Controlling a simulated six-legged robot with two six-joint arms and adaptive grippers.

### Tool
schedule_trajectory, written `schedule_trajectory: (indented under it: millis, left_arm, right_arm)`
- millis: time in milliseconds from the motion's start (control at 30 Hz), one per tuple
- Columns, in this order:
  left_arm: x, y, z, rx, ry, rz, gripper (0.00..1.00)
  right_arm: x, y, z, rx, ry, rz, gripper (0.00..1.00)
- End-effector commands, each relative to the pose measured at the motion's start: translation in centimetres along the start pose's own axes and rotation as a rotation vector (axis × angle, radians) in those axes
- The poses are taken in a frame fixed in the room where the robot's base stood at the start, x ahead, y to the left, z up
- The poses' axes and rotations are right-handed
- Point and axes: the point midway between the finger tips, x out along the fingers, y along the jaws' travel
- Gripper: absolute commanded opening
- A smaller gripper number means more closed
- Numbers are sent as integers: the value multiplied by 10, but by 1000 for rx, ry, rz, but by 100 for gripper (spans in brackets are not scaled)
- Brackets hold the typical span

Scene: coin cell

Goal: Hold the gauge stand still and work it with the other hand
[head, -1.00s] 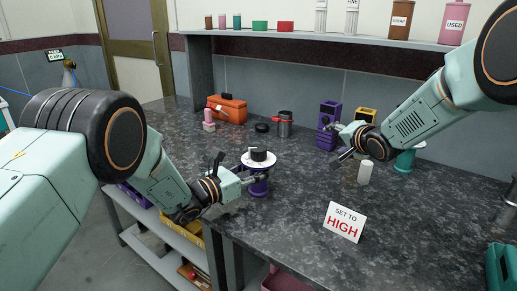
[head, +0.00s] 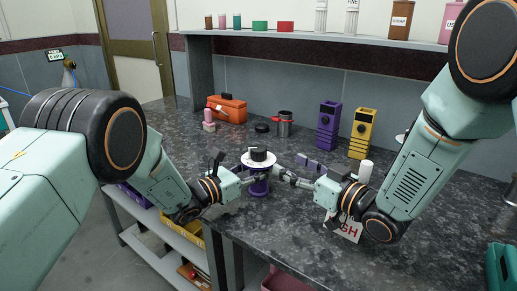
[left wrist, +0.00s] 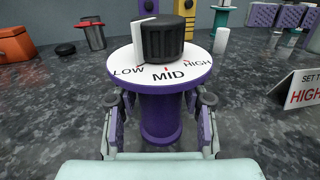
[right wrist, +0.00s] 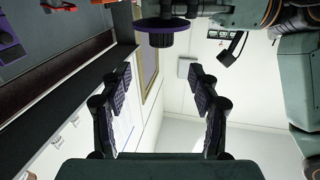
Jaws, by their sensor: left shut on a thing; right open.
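The gauge stand (head: 257,187) is a purple post with a white dial plate (left wrist: 115,68) and a black knob (left wrist: 168,40) on top. The plate reads LOW, MID and HIGH, and the knob's white mark is on its left, on the LOW side. My left gripper (head: 252,181) is shut on the purple post below the plate. My right gripper (head: 292,171) is open and empty, just right of the stand. In the right wrist view, the knob (right wrist: 161,39) appears upside down beyond the open fingers. A "SET TO HIGH" card (head: 352,232) stands partly hidden behind my right gripper.
Behind are an orange toolbox (head: 228,109), a grey canister with red handle (head: 285,123), a black puck (head: 262,128), and purple (head: 328,128) and yellow (head: 361,133) blocks. A white cylinder (head: 365,171) stands close behind my right gripper. The counter's front edge is near.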

Motion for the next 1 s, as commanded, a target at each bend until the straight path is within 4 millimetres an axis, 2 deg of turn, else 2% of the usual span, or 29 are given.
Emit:
schedule_trajectory:
  millis: [133, 233, 700, 1000]
  left_arm:
    - [0, 0, -1, -1, 1, 0, 2]
    - [0, 0, -1, -1, 1, 0, 2]
    - [0, 0, -1, -1, 1, 0, 2]
    - [0, 0, -1, -1, 1, 0, 2]
  right_arm:
    - [3, -3, 1, -38, 5, -1, 62]
    - [13, -3, 1, -42, 4, -2, 62]
    - [93, -4, 0, -38, 6, -2, 62]
    - [118, -2, 0, -36, 5, 0, 62]
